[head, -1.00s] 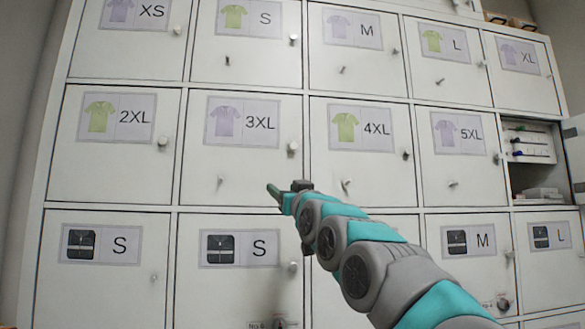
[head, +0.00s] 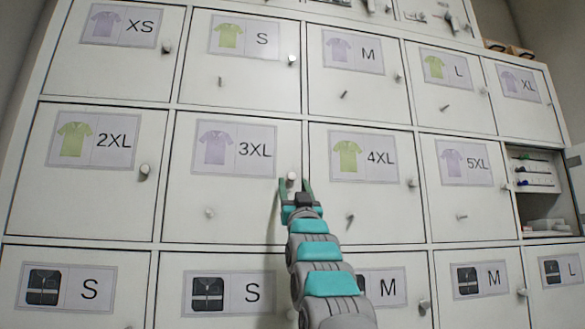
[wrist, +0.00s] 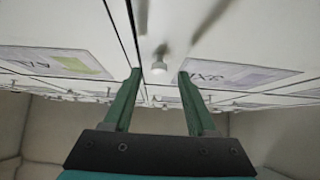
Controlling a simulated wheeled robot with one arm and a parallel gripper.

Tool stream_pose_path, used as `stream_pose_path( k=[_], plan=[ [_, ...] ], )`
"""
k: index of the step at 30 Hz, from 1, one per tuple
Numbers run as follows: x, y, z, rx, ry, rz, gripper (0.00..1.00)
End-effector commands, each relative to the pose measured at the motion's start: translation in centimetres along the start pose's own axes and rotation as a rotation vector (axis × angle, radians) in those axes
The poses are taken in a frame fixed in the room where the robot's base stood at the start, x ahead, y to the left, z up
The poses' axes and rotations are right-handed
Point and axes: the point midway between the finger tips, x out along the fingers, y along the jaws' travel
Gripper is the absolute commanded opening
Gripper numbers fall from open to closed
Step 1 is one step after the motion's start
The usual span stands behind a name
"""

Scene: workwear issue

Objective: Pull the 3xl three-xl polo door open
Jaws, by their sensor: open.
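The 3XL polo door (head: 235,195) is white, with a label of a lilac polo and "3XL". It looks shut in the middle row. Its round white knob (head: 291,179) is near the door's right edge. My gripper (head: 294,184) is open, with its two green fingers either side of the knob in the head view. In the wrist view the knob (wrist: 159,67) shows between and just beyond the fingertips of my gripper (wrist: 160,72). I cannot tell whether the fingers touch the door.
The 2XL door (head: 100,185) is to the left and the 4XL door (head: 365,195) to the right, both shut with knobs. An open compartment (head: 535,190) at the far right holds items, with its door (head: 577,185) swung out.

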Motion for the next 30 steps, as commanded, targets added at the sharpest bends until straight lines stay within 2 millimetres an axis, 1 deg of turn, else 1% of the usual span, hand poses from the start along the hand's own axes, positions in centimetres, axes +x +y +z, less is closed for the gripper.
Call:
stream_pose_path(
  k=[1, 7, 12, 21, 30],
  plan=[
    [1.1, 0.1, -0.4, -0.005, -0.001, 0.001, 0.57],
    [2.6, 0.2, -0.2, -0.004, -0.001, 0.002, 0.57],
    [3.0, 0.1, 0.0, -0.001, -0.001, 0.001, 0.57],
    [3.0, 0.1, 0.0, 0.001, -0.001, 0.001, 0.56],
    [3.0, 0.1, 0.0, 0.001, -0.001, 0.001, 0.22]
  ],
)
